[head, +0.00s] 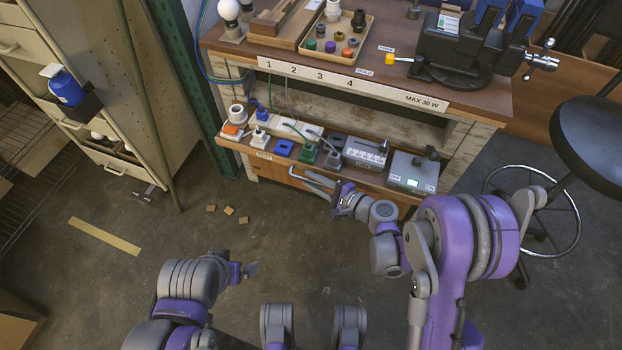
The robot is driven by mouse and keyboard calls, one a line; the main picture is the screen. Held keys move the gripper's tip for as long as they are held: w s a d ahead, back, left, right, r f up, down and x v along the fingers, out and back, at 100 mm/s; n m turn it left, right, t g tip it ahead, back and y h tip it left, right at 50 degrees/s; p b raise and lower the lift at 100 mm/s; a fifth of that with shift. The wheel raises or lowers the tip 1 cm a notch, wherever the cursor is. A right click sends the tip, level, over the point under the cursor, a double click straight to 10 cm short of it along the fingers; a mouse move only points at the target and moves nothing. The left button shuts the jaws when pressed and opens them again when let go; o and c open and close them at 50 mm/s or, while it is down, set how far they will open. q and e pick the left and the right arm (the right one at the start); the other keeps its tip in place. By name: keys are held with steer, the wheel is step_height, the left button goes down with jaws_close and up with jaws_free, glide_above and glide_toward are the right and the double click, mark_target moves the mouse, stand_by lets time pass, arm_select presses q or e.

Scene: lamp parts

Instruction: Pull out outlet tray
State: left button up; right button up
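The outlet tray (262,155) is the long brown lower shelf of the workbench. It carries a row of coloured sockets, plugs and boxes. A grey bent bar (312,182), which looks like a handle, shows at its front edge. My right gripper (339,200) is at the right end of this bar, in front of the tray. Its fingers overlap the bar, and I cannot tell whether they hold it. My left gripper (251,268) is low over the floor, well away from the tray, with its fingers too small to read.
The bench top (385,70) above holds a parts tray (336,50) and a dark vise (470,50). A black stool (592,140) stands right. A tall cabinet (120,90) stands left. Small brown blocks (229,211) lie on the otherwise open floor before the bench.

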arm_select(q)
steer(key=shift+s+r+p, duration=0.1)
steer(key=shift+r+p, duration=0.45)
steer(key=shift+r, duration=0.15)
arm_select(e)
steer(key=v, duration=1)
steer(key=shift+r, duration=0.1)
steer(key=s+d+r+n+g+h, duration=0.25)
steer(key=s+d+n+h, duration=0.4)
steer(key=s, duration=0.35)
steer(key=s+d+r+n+g+h, duration=0.2)
steer(key=s+d+r+n+h, duration=0.35)
steer(key=s, duration=0.55)
arm_select(q)
step_height(320, 180, up, 25)
steer(key=w+t+p, duration=0.1)
steer(key=p, duration=2)
steer(key=shift+w+f+p, duration=0.2)
steer(key=shift+p, duration=0.1)
arm_select(e)
step_height(320, 180, up, 23)
steer(key=w+n, duration=0.1)
steer(key=w, duration=0.1)
steer(key=shift+a+n+t+h, duration=0.3)
steer(key=shift+a+n+t, duration=0.05)
steer(key=shift+a+n, duration=0.1)
